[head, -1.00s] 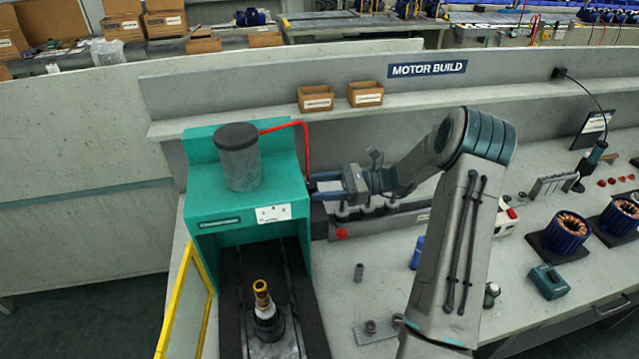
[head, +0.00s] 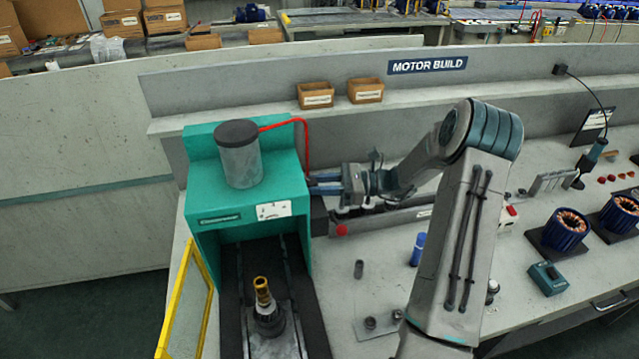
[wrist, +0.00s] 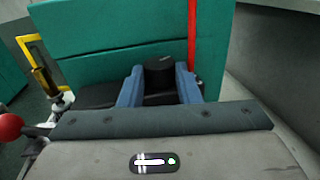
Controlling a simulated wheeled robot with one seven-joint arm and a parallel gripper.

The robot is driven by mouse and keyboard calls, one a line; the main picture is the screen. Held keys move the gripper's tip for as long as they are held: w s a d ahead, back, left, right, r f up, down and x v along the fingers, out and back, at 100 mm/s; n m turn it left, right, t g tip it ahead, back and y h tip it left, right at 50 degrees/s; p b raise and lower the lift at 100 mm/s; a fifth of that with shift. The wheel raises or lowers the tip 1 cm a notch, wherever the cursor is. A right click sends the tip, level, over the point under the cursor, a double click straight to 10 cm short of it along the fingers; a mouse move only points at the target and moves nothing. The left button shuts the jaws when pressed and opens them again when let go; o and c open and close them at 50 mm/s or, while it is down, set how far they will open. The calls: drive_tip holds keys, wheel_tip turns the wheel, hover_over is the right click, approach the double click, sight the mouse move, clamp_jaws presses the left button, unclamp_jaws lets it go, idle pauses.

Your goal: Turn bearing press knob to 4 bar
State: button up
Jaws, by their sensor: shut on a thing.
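The teal bearing press (head: 214,188) stands at the left of the bench, with a grey cylinder (head: 240,160) on top. My gripper (head: 318,184) is at the press's right side, level with its upper body. In the wrist view its two blue fingers (wrist: 160,88) are shut on a dark round knob (wrist: 159,70) on the press's side. A red hose (wrist: 192,45) runs down just behind the knob. The knob is hidden in the head view. The gauge and its reading cannot be made out.
A yellow guard frame (head: 187,300) stands open at the press's left front. A shaft with a brass-coloured top (head: 263,290) stands upright in the press bay. A red ball knob (wrist: 10,127) is close at the wrist view's left. Small parts lie on the bench nearby.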

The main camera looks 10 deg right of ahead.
drive_tip(key=shift+s+a+m+t+h+b, duration=0.1)
drive_tip(key=shift+s+m+t+h+b, duration=0.15)
drive_tip(key=shift+m+t+h, duration=0.75)
drive_tip(key=shift+s+a+m+t+h+b, duration=0.1)
drive_tip(key=shift+s+m+t+h, duration=0.15)
drive_tip(key=shift+m+t, duration=1.45)
drive_tip(key=shift+n+t, duration=0.3)
drive_tip(key=shift+t, duration=0.5)
drive_tip(key=o, duration=1)
drive_tip(key=shift+w+g, duration=0.1)
drive_tip(key=shift+g, duration=0.2)
